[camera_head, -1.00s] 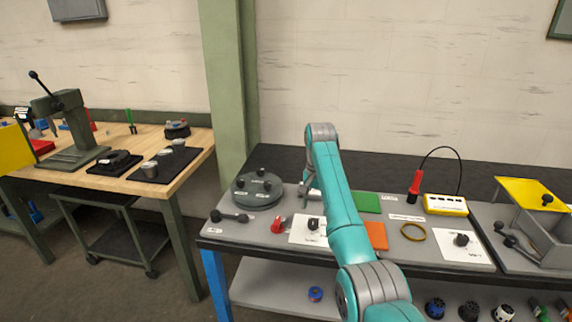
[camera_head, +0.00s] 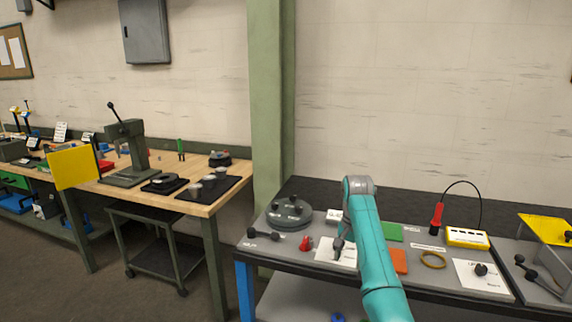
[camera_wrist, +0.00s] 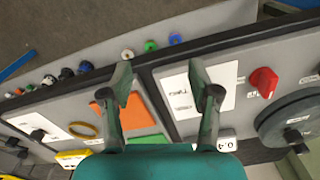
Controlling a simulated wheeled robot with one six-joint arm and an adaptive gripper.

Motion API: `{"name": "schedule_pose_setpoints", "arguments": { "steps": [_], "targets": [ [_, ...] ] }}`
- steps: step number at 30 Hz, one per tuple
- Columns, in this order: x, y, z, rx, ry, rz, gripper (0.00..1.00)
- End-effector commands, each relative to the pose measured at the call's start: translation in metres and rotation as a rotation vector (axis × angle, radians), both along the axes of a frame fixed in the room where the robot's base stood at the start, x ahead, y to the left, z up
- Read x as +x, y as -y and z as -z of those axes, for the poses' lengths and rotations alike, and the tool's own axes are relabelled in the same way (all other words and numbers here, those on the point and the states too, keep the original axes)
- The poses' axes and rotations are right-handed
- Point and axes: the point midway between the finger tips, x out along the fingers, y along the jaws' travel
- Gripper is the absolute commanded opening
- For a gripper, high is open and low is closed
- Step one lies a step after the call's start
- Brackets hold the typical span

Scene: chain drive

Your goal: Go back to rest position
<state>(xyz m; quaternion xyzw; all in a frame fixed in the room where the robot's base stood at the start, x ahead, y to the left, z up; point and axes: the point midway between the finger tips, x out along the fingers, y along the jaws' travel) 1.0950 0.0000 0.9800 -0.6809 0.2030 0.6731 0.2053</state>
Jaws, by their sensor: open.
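My teal arm (camera_head: 372,245) reaches over the grey and black workbench. In the wrist view my gripper (camera_wrist: 163,82) is open, its two fingers wide apart with nothing between them. It is above the bench near a white sheet (camera_wrist: 180,98) with print on it. In the head view the arm hides most of the gripper, and a small dark part beside it cannot be told clearly.
A green pillar (camera_head: 267,100) stands behind left.

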Motion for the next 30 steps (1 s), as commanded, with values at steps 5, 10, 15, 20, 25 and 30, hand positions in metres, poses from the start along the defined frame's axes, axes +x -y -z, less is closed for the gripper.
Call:
{"name": "schedule_pose_setpoints", "arguments": {
  "steps": [5, 10, 15, 20, 25, 30],
  "targets": [
    [-0.002, 0.0, 0.023, 0.0, 0.017, -0.009, 0.61],
    [-0.005, 0.0, 0.051, 0.0, 0.043, -0.021, 0.61],
    [-0.012, 0.0, 0.089, -0.002, 0.08, -0.039, 0.61],
    [-0.025, 0.0, 0.141, -0.005, 0.133, -0.063, 0.61],
    [-0.051, 0.0, 0.206, -0.011, 0.211, -0.098, 0.61],
    [-0.084, 0.0, 0.263, -0.021, 0.288, -0.133, 0.61]
  ]
}}
